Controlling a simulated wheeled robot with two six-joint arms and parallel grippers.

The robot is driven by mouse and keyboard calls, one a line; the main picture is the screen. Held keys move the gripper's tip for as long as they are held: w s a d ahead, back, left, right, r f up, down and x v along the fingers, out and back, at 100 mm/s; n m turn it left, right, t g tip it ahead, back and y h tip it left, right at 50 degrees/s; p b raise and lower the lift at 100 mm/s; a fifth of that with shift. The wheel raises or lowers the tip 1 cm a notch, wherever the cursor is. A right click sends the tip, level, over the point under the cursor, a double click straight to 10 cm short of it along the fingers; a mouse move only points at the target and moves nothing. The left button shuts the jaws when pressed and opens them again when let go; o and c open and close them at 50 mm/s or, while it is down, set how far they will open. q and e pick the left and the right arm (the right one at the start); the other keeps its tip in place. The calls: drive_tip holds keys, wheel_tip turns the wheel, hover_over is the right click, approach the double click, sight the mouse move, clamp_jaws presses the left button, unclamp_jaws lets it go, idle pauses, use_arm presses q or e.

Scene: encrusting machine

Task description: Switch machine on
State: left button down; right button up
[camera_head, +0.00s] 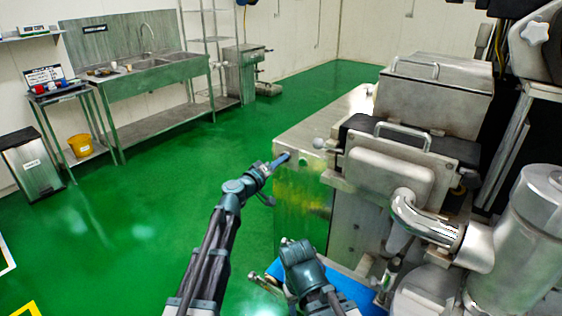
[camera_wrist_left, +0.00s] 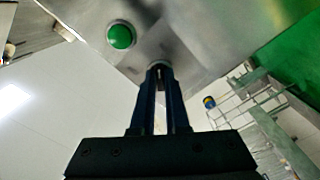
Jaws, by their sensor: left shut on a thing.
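The encrusting machine (camera_head: 395,165) is a large steel body at the right of the head view. My left gripper (camera_head: 285,157) is at the upper part of its left-hand panel (camera_head: 303,205). In the left wrist view, the fingers (camera_wrist_left: 158,68) are close together on a small round switch knob on the steel panel (camera_wrist_left: 195,35). The fingers hide most of this knob, so its setting cannot be told. A domed green button (camera_wrist_left: 121,37) sits beside it, apart from the fingers. Part of my right arm (camera_head: 300,265) shows at the bottom, but its fingertips do not show.
Steel pipework (camera_head: 425,218) and a cylindrical unit (camera_head: 530,225) stand at the right. A sink bench (camera_head: 150,75), a small side table (camera_head: 70,95), a yellow bucket (camera_head: 80,145) and a bin (camera_head: 32,160) line the left wall. The green floor (camera_head: 150,200) between is clear.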

use_arm(q)
drive_tip(key=shift+s+m, duration=0.1)
drive_tip(key=shift+m, duration=1.1)
drive_tip(key=shift+f, duration=0.1)
drive_tip(key=c, duration=0.9)
unclamp_jaws()
drive_tip(key=v, duration=1.3)
drive_tip(key=shift+s+a, duration=0.25)
drive_tip(key=shift+s, duration=0.05)
